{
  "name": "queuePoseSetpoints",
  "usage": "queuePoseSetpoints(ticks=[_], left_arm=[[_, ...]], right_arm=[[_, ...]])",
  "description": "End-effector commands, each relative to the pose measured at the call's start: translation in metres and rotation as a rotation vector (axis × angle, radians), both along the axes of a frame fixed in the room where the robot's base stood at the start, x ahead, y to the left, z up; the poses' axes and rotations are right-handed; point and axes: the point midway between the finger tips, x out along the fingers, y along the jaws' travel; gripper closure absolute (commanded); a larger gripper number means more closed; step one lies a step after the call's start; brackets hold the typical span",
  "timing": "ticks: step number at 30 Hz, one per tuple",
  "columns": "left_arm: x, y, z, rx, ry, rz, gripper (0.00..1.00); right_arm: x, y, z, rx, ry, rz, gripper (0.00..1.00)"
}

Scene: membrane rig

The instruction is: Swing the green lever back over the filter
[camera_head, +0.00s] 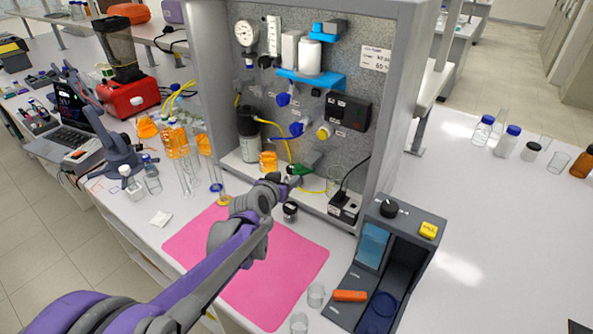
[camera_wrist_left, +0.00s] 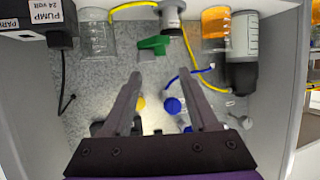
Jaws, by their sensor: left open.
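The green lever (camera_head: 302,170) is low in the rig's bay, just beyond my left gripper (camera_head: 287,181). In the left wrist view the green lever (camera_wrist_left: 155,45) lies ahead of the fingertips, beside a grey metal cylinder (camera_wrist_left: 172,14) that looks like the filter housing. It points away to the left of that cylinder there. My left gripper (camera_wrist_left: 163,75) is open, with nothing between its fingers and a gap between it and the lever. In the head view the filter is mostly hidden near my gripper. My right gripper is not in view.
The rig's grey frame (camera_head: 404,90) encloses the bay. Yellow and blue tubes (camera_wrist_left: 196,88) run near the lever. A pump box (camera_head: 345,207) stands at the bay's right.

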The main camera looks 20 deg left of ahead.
Motion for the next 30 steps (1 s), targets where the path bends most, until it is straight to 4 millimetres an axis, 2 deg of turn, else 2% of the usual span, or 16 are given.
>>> queuePoseSetpoints(ticks=[9,15,21,29,30], left_arm=[[0.054,-0.005,-0.021,0.002,0.001,-0.003,0.40],[0.080,-0.006,-0.032,0.001,0.002,-0.003,0.40],[0.090,-0.007,-0.037,0.003,0.002,-0.003,0.40],[0.091,-0.007,-0.037,0.003,0.003,-0.003,0.40],[0.091,-0.007,-0.037,0.002,0.003,-0.003,0.46]], right_arm=[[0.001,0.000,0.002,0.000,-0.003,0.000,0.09],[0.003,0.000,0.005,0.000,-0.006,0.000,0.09],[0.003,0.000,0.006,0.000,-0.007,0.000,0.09],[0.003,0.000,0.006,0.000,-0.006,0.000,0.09],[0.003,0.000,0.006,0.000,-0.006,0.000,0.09]])
